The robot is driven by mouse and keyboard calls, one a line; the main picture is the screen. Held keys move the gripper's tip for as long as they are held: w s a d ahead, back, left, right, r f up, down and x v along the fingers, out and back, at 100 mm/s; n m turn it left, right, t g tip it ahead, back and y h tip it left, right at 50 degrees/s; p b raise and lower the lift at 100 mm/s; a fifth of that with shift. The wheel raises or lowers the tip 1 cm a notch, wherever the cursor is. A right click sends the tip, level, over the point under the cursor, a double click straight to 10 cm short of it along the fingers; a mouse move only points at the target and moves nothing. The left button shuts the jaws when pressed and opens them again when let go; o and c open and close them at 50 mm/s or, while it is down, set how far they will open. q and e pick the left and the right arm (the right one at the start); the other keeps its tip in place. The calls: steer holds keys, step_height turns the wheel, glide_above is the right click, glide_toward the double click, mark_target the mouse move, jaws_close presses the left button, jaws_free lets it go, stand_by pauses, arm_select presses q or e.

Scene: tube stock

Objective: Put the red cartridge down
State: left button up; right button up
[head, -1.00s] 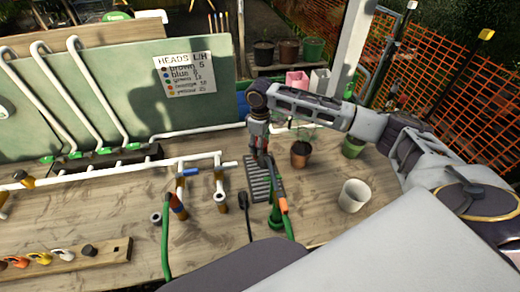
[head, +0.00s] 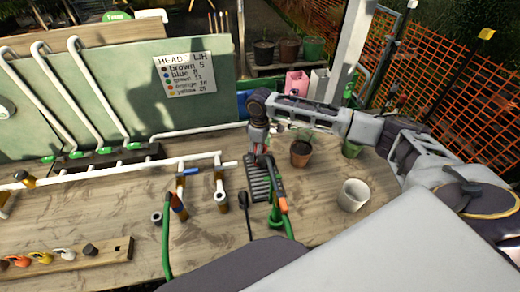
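My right gripper (head: 262,160) points down over the far end of a dark slotted tray (head: 257,185) on the wooden bench. Its fingers are small and dark here, and I cannot tell whether they are open or shut. Some red shows between the dark parts of the gripper, but I cannot tell whether it is a cartridge or part of the gripper. No red cartridge can be made out clearly elsewhere. My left gripper is not in view.
Right of the tray stand a brown pot (head: 301,153) and a white cup (head: 354,195). A green tool with an orange band (head: 283,203) stands close in front. White pipes with upright fittings (head: 220,190) are to the left. Bare bench (head: 320,220) lies before the cup.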

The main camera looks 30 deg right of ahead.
steer(key=shift+r, duration=0.1)
stand_by(0.3)
step_height(320, 180, up, 12)
steer(key=shift+r+b, duration=0.1)
steer(key=shift+b, duration=0.55)
stand_by(1.8)
